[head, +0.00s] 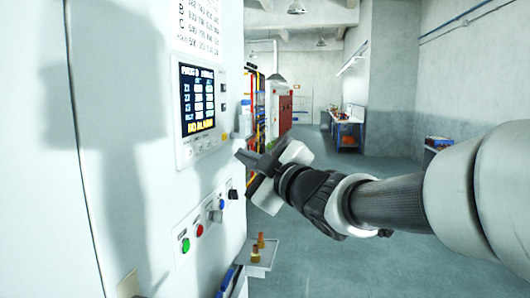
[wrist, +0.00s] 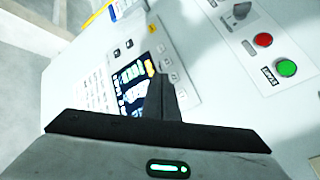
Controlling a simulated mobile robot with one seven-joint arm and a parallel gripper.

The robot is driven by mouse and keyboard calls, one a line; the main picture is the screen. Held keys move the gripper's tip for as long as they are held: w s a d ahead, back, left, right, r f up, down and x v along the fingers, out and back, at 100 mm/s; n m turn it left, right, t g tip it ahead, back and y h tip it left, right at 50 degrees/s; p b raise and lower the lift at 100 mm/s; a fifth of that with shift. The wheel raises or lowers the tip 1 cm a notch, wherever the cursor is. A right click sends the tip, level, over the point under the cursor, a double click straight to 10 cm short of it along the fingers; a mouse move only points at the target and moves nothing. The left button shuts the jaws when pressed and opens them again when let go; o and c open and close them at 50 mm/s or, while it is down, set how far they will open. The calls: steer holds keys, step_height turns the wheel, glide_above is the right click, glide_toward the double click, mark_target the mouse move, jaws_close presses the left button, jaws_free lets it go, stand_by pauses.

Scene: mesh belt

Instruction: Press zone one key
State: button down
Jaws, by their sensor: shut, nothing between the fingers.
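The control panel (head: 205,160) is on the white cabinet at left, with a lit screen (head: 198,100) listing rows of zone values above a yellow line. A row of small pale keys (head: 198,147) lies under the screen; their labels are too small to read, so I cannot tell which is the zone one key. The keys also show in the wrist view (wrist: 173,77), right of the screen (wrist: 132,85). My gripper (head: 243,156) is shut and empty, to the right of the keys and apart from them in the head view. Its dark fingers (wrist: 163,82) hide part of the screen in the wrist view.
A lower panel has a green button (head: 185,245), a red button (head: 199,230) and dark knobs (head: 233,194). Two dark keys (head: 223,105) sit right of the screen. A small shelf (head: 262,262) with brass-coloured pieces juts out below. The floor at right is open.

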steer(key=b, duration=0.4)
glide_toward(193, 149)
steer(key=shift+w+a+r, duration=0.1)
steer(key=shift+w+a, duration=0.2)
steer(key=shift+w, duration=0.5)
steer(key=shift+w+a+r, duration=0.1)
steer(key=shift+w+a, duration=0.2)
steer(key=shift+w, duration=0.5)
steer(key=shift+a+f+b, duration=0.1)
steer(key=shift+b, duration=0.25)
stand_by(0.5)
steer(key=shift+w+a, duration=0.1)
steer(key=shift+a, duration=0.2)
steer(key=shift+a+b, duration=0.4)
steer(key=shift+b, duration=0.2)
stand_by(0.4)
steer(key=shift+d, duration=0.1)
steer(key=shift+d+p, duration=0.4)
steer(key=shift+d, duration=0.3)
